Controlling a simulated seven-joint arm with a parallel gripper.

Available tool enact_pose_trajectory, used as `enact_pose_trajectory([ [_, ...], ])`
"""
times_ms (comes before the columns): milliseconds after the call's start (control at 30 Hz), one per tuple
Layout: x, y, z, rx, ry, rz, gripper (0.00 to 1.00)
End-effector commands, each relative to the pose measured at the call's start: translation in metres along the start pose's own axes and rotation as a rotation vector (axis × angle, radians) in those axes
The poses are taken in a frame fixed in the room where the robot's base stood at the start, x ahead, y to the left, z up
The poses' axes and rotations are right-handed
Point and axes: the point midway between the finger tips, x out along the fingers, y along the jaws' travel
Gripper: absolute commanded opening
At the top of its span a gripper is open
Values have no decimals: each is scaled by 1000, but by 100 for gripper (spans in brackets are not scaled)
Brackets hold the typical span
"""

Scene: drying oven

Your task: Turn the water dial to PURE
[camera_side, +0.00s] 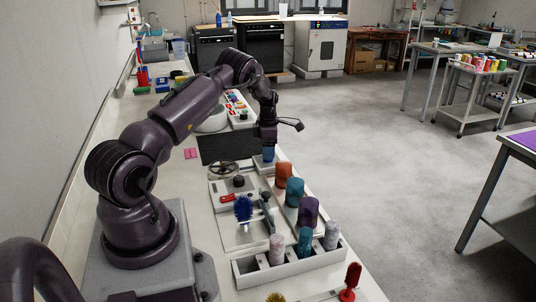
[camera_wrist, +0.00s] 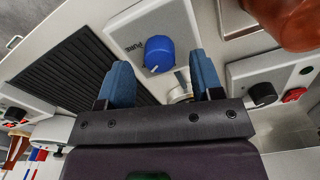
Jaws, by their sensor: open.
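The water dial (camera_wrist: 158,54) is a round blue knob on a pale grey panel (camera_wrist: 188,14). The word PURE is printed on the panel just left of the knob in the wrist view. A small white mark shows at the knob's lower edge, not beside the word. My gripper (camera_wrist: 163,74) has two blue fingers spread apart, with nothing between them. The knob appears beyond the fingertips, roughly centred between them. In the side view my gripper (camera_side: 268,155) points down over the panel's area, and the dial cannot be made out separately there.
A dark ribbed plate (camera_wrist: 72,75) lies left of the panel. A panel with a black knob (camera_wrist: 262,93) and a red part (camera_wrist: 294,94) lies to the right. An orange-brown jar (camera_wrist: 290,22) stands close by. Several coloured jars stand in front of the gripper in the side view.

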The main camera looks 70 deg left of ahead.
Motion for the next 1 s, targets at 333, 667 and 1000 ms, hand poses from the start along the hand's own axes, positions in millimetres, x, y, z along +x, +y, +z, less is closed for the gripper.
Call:
enact_pose_trajectory([
  [333,22,0,0,0,0,1,60],
  [667,21,0,0,0,0,1,26],
  [1000,21,0,0,19,0,1,11],
])
